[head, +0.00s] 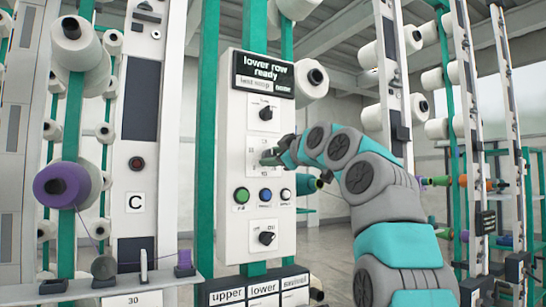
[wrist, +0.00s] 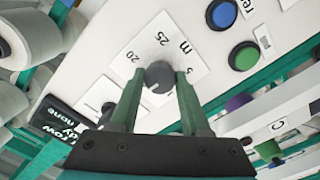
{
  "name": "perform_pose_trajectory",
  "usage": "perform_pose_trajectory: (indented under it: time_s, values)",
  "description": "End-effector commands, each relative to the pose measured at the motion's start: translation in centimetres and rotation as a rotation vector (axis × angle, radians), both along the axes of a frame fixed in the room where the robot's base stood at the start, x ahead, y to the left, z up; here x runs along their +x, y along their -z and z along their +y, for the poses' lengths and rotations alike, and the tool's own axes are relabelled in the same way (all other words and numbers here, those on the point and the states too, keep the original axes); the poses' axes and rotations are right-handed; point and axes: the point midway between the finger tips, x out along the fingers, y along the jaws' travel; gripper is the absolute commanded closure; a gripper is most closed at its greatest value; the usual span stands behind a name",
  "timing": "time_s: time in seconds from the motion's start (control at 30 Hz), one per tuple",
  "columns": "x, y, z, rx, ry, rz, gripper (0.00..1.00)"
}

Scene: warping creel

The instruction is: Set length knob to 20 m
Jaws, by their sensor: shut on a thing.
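The length knob (wrist: 158,75) is a dark round knob on a white dial plate (wrist: 190,52) in the wrist view. In the head view my gripper (head: 271,157) reaches the middle of the white control panel (head: 232,222) and mostly hides the knob.
The panel's display (head: 264,75) reads "lower row ready". A black knob (head: 266,113) sits above my gripper and another (head: 267,238) near the panel's bottom. Creel posts with bobbins stand around.

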Motion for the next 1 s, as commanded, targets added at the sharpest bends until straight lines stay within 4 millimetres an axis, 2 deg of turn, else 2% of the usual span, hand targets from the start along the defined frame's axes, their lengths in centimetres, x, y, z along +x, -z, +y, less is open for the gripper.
perform_pose_trajectory:
  time_s: [0.33, 1.0]
  values:
    - [0.10, 0.34, 0.12, 0.093, -0.002, 0.075, 1.00]
    - [0.05, 0.23, 0.22, 0.619, -0.001, 0.427, 1.00]
